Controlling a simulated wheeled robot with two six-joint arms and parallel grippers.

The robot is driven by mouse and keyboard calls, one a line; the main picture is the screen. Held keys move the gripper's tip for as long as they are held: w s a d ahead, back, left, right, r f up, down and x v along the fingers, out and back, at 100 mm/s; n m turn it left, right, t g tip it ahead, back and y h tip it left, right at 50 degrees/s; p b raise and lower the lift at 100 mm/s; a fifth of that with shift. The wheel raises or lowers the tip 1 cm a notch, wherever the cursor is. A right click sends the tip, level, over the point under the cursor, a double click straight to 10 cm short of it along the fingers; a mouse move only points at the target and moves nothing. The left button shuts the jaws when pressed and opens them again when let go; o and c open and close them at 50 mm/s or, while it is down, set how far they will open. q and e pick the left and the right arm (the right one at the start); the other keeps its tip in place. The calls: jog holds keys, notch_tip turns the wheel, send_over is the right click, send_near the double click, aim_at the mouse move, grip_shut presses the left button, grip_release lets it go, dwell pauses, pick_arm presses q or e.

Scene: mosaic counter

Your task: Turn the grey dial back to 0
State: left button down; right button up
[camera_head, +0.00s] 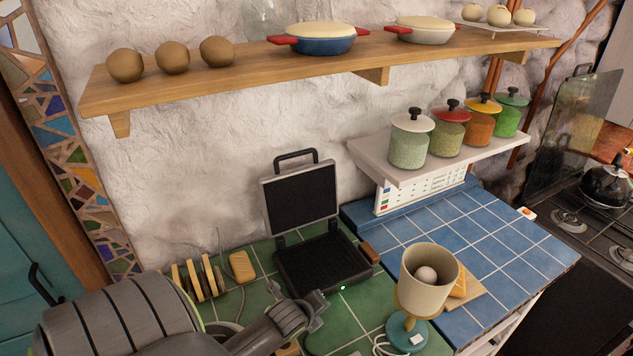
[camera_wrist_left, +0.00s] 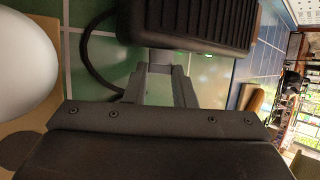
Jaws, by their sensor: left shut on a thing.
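The black grill press (camera_head: 310,262) stands open on the green tiles, its lid tilted up against the wall side. A small green light (camera_head: 343,288) glows at its front edge. My left gripper (camera_head: 313,304) is at the front of the press, and in the left wrist view its fingers (camera_wrist_left: 162,82) point at the dark ribbed body (camera_wrist_left: 195,22). They are shut on the grey dial (camera_wrist_left: 160,62), of which only a small light-grey part shows between them. The dial's marks and setting cannot be read. My right gripper is not in view.
A shelf (camera_head: 440,155) with several jars hangs behind. The blue tiles (camera_head: 480,235) are mostly clear.

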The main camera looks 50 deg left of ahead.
pick_arm(q)
jog(key=c, duration=2.2)
grip_release()
jog(key=c, duration=1.5)
grip_release()
jog(key=shift+s+d+r, duration=0.15)
jog(key=shift+s+r, duration=0.25)
jog(key=shift+r, duration=0.05)
jog(key=b+v, duration=0.2)
jog(key=v, duration=1.4)
jog(key=shift+s, duration=0.15)
